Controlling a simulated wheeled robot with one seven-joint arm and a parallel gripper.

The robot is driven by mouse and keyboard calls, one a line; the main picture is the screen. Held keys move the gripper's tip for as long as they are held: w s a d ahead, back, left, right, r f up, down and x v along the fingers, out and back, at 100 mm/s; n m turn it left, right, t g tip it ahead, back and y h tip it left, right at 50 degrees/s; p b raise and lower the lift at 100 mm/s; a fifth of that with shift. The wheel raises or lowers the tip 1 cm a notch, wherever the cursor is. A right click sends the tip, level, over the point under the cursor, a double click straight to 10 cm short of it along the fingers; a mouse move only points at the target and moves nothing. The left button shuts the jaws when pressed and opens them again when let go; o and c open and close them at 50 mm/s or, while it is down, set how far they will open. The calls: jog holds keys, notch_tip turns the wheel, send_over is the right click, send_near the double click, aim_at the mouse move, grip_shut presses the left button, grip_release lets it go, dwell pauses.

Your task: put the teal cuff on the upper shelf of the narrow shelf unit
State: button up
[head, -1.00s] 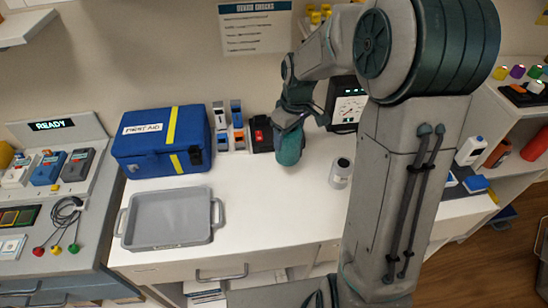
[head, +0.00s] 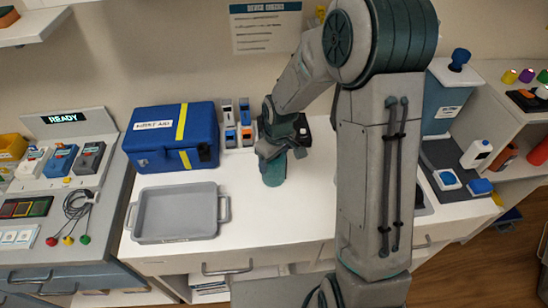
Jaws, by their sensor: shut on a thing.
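The teal cuff (head: 273,172) hangs below my gripper (head: 270,153), which is shut on it. The cuff shows over the white counter (head: 255,215), to the right of the blue first aid case. Its height above the counter is hard to judge, and its upper part is hidden by the fingers. An open shelf unit (head: 527,130) stands at the right edge, with colored knobs on top and a red roll inside. I cannot tell whether it is the narrow shelf unit.
A blue first aid case (head: 150,158) and an empty grey tray (head: 178,232) stand on the counter. Small boxes (head: 230,132) stand behind the cuff. A wall shelf (head: 32,30) is at upper left. A blue-grey bin (head: 442,102) stands right of my arm, which hides part of the counter.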

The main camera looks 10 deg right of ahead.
jog(key=shift+f, duration=0.2)
jog(key=o, duration=1.1)
jog(key=shift+r, duration=0.1)
jog(key=shift+c, duration=0.2)
jog(key=shift+r, duration=0.1)
